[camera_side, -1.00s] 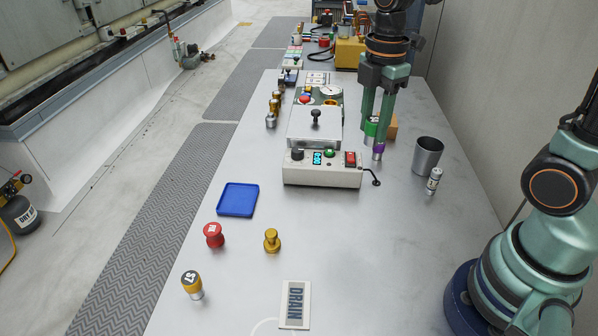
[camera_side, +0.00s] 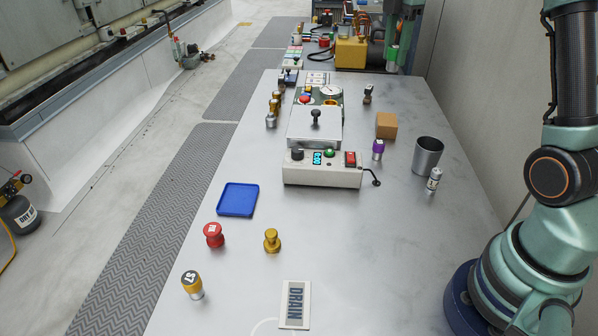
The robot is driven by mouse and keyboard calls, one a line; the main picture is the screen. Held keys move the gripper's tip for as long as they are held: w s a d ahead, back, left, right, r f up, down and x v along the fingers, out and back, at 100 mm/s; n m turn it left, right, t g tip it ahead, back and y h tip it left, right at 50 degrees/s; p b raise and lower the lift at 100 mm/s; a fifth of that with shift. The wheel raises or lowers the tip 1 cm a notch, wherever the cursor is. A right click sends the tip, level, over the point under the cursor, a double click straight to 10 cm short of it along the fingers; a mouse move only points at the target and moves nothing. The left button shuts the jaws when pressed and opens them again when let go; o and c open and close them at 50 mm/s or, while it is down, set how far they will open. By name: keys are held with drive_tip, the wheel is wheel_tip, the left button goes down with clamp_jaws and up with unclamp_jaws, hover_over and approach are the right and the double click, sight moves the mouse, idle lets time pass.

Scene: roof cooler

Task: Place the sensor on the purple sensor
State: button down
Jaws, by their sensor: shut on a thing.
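The purple sensor (camera_side: 378,150), a small silver cylinder with a purple band, stands upright on the grey bench, right of the control box and in front of a brown block. My gripper (camera_side: 399,66) is at the top of the view, near the far end of the bench and well behind and above the purple sensor. It is shut on a green-banded sensor, small and mostly hidden between the fingers. Nothing rests on the purple sensor.
The control box (camera_side: 323,169) stands left of the purple sensor, the brown block (camera_side: 386,126) behind it, a grey cup (camera_side: 428,156) and a white vial (camera_side: 434,180) to the right. A blue tray (camera_side: 238,200) lies front left.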

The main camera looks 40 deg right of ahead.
drive_tip(key=shift+d+f, duration=0.15)
drive_tip(key=shift+d, duration=0.15)
wheel_tip(320, 180, down, 20)
drive_tip(key=shift+r, duration=0.2)
drive_tip(key=shift+f, duration=0.15)
drive_tip(key=shift+c, duration=2.4)
unclamp_jaws()
